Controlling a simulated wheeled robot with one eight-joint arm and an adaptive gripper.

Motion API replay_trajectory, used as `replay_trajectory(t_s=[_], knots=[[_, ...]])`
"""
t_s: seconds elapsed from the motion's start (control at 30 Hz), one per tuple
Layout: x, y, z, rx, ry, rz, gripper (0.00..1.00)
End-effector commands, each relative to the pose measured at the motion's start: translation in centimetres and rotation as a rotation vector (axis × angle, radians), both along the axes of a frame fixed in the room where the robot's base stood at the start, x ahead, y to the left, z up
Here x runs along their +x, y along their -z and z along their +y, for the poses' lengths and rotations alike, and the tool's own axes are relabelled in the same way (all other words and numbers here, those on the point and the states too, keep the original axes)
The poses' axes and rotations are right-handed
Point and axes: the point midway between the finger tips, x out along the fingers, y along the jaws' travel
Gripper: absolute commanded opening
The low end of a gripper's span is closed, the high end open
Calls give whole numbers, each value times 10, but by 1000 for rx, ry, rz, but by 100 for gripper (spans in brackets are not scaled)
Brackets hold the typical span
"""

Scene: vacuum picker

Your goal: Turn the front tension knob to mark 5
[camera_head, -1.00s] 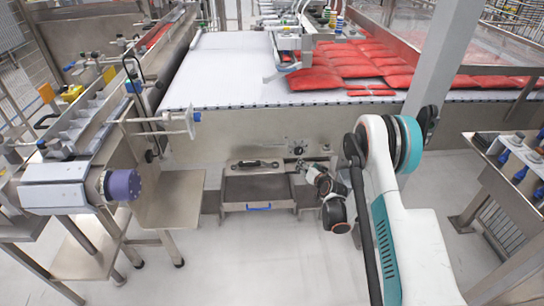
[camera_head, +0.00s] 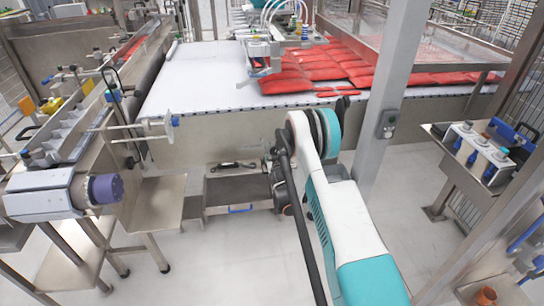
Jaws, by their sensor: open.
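The front tension knob does not show now. My arm covers the part of the metal front panel (camera_head: 215,135) where a round black dial showed earlier, right of the drawer. My gripper (camera_head: 267,165) is a small grey and dark shape just left of my forearm, close to the panel and right of the drawer handle. It is open, but its fingertips are mostly hidden and small. I cannot tell whether it touches the knob, and no mark can be read.
The white conveyor belt (camera_head: 205,80) with red packs (camera_head: 310,72) lies above the panel. A drawer (camera_head: 235,188) is below. A purple-ended roller unit (camera_head: 105,188) stands left. A grey post (camera_head: 388,100) and a side stand (camera_head: 470,165) are at right. The floor in front is clear.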

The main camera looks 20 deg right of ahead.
Motion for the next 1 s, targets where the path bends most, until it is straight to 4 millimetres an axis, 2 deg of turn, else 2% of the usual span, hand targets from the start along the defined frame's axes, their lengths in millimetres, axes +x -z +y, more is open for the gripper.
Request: replay_trajectory(t_s=[0.03,0.2,0.4,0.6,0.87,0.9,1.0], knots=[[9,7,-4,1,0,0,56],[38,20,-15,2,1,-1,56],[63,29,-24,1,0,0,56],[74,33,-28,1,-1,0,56],[75,32,-29,1,-1,0,56],[75,32,-29,1,-1,0,54],[75,32,-29,1,-1,0,31]])
